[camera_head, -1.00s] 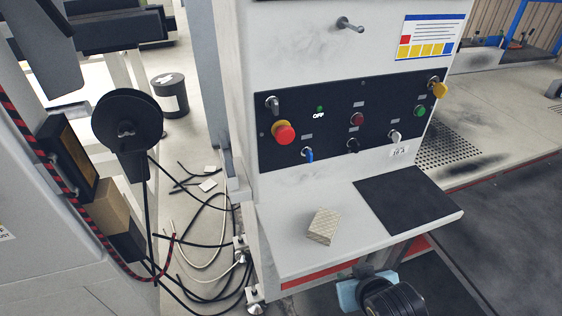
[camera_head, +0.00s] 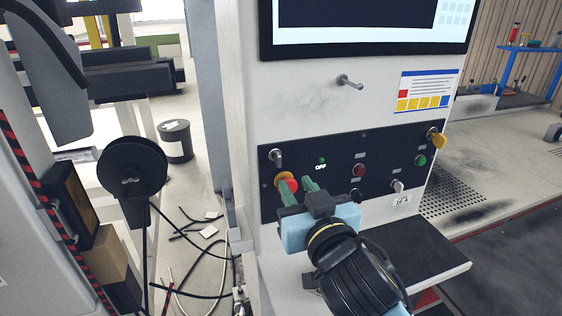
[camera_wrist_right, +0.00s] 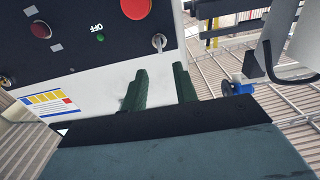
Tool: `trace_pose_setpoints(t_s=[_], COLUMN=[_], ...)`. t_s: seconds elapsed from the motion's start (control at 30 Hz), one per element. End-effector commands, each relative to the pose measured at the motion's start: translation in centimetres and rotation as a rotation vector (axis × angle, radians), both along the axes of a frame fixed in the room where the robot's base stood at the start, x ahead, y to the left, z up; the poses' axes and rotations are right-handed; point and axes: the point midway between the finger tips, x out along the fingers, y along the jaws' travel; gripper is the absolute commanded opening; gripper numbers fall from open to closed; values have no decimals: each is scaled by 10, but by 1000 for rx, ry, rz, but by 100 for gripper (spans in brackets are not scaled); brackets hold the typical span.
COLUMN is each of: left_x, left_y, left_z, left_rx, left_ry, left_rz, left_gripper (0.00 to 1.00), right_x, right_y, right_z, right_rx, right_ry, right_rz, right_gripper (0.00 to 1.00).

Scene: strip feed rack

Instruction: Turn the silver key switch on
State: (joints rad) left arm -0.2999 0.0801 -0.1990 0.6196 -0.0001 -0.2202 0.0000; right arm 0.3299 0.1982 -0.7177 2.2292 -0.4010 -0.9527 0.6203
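The silver key switch (camera_head: 276,156) sits at the upper left of the black control panel, left of a small green light (camera_head: 322,160) labelled OFF. In the upside-down right wrist view, the key (camera_wrist_right: 158,42) shows near the panel's edge, just beyond the fingertips. My right gripper (camera_head: 296,183) is in front of the panel, below and slightly right of the key, its green fingers overlapping the red button in the picture. In the wrist view its fingers (camera_wrist_right: 161,70) are apart with nothing between them. It does not hold the key. My left gripper is not in view.
The red mushroom button (camera_head: 287,180) is just below the key. A yellow key (camera_head: 437,138), green button (camera_head: 421,160), red button (camera_head: 359,169) and grey switch (camera_head: 397,186) lie to the right. A metal peg (camera_head: 349,82) sticks out above the panel. A shelf (camera_head: 430,252) juts out below.

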Motion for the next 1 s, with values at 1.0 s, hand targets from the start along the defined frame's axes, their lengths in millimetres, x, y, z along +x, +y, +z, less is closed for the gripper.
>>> trace_pose_setpoints(t_s=[1.0], left_x=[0], left_y=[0], left_z=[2], left_rx=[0], left_ry=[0], left_rz=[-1], left_gripper=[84], right_x=[92], right_y=[30], right_z=[-1], right_rx=[0], right_ry=[3], right_rz=[0], right_gripper=[23])
